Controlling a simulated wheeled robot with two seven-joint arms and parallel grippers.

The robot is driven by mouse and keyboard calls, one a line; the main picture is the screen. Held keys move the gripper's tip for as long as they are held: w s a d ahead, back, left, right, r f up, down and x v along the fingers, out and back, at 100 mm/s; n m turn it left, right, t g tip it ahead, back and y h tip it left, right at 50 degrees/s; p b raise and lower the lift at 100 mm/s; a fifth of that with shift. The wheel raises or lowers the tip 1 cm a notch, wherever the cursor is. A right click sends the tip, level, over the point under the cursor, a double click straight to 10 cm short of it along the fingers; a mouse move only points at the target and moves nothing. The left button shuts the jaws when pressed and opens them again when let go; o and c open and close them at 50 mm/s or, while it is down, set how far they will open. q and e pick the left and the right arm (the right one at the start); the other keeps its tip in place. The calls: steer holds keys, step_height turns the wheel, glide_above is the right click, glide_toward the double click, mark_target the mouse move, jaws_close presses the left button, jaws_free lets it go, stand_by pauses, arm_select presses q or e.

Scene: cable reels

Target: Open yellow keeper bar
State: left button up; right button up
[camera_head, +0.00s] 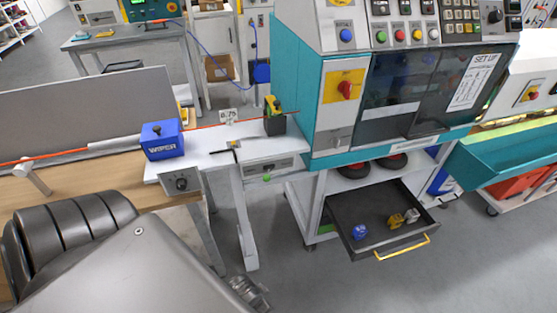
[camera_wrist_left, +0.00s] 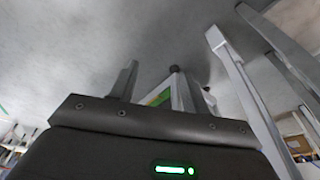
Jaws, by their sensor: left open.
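A small yellow part (camera_head: 273,104), which looks like the keeper bar, sits on top of a dark block (camera_head: 274,125) at the right end of the white bench. An orange cable runs towards this block. Whether the bar is open or closed is too small to tell. My left arm fills the lower left of the head view, and only a bit of its gripper (camera_head: 252,292) shows at the bottom edge, well below and in front of the bench. In the left wrist view my left gripper (camera_wrist_left: 165,88) has its fingers apart and holds nothing. My right gripper is not seen.
A blue wiper box (camera_head: 162,140) stands on the white bench (camera_head: 205,153), left of the dark block. A teal machine (camera_head: 297,80) stands close on the right. An open drawer (camera_head: 356,248) juts out below it. Grey floor is clear between bench and drawer.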

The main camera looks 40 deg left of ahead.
arm_select(q)
step_height(320, 180, up, 9)
steer(key=w, duration=0.2)
steer(key=n+t+y, duration=0.6)
steer(key=t+y, duration=0.1)
steer(key=t, duration=0.7)
glide_toward(278, 101)
steer(key=p+x, duration=0.3)
steer(key=x, duration=0.6)
steer(key=shift+w+a+f, duration=0.15)
steer(key=shift+a+f, duration=0.05)
steer(key=shift+x, duration=0.95)
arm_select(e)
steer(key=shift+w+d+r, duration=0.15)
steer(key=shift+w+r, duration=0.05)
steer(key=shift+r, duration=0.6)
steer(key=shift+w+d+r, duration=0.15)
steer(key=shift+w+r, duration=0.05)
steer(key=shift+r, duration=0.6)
arm_select(q)
steer(key=shift+f, duration=0.1)
jaws_close()
